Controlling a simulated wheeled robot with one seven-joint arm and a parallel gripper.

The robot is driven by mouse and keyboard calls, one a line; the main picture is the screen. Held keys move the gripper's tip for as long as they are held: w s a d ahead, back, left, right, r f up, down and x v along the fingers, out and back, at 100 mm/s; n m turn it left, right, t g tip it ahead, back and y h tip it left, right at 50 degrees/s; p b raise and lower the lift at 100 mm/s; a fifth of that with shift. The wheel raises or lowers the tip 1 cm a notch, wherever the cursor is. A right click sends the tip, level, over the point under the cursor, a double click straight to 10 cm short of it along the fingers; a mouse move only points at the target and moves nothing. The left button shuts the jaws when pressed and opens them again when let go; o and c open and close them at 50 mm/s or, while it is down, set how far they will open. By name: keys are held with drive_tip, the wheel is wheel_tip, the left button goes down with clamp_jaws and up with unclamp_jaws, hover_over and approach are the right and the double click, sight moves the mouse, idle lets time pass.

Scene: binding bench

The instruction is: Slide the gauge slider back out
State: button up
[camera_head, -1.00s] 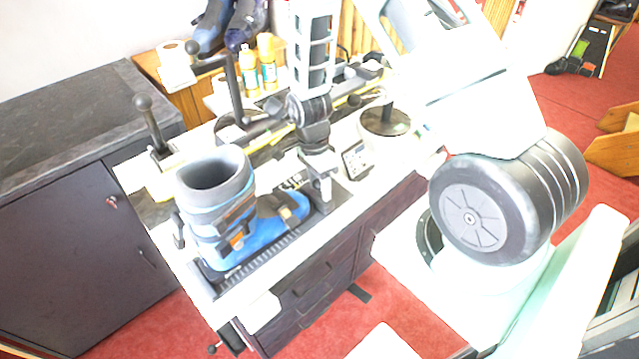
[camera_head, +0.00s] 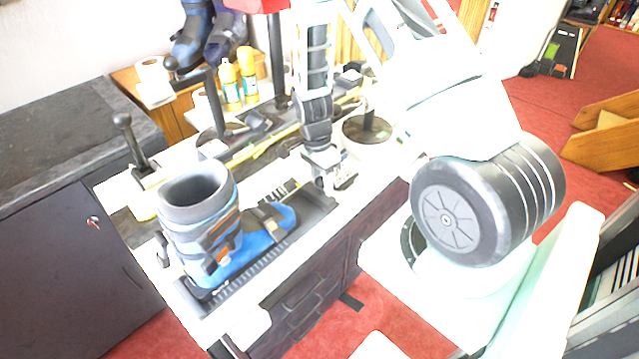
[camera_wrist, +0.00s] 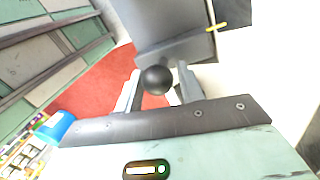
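In the wrist view a black ball knob (camera_wrist: 156,80) sits between the two pale fingers of my gripper (camera_wrist: 160,88). It fills most of the space between them; whether both fingers press on it is unclear. A grey block (camera_wrist: 175,40) lies just beyond it. In the head view my gripper (camera_head: 320,172) points down at the far end of the dark gauge base (camera_head: 250,275), beyond the toe of a blue and grey ski boot (camera_head: 215,235). The slider there is small and partly hidden by my gripper.
A black lever (camera_head: 130,140) stands left of the boot. Yellow-capped bottles (camera_head: 231,88) and a round dark stand base (camera_head: 367,130) are behind. A dark cabinet (camera_head: 80,250) adjoins on the left. Red carpet (camera_head: 350,325) is open in front.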

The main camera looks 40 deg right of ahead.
drive_tip(key=shift+o, duration=0.7)
drive_tip(key=shift+d, duration=0.1)
drive_tip(key=shift+w+r, duration=0.1)
drive_tip(key=shift+r, duration=0.15)
drive_tip(key=w+r+b, duration=0.1)
drive_tip(key=w+r, duration=0.2)
drive_tip(key=r, duration=1.3)
drive_tip(key=shift+d+r, duration=0.2)
drive_tip(key=shift+r, duration=0.1)
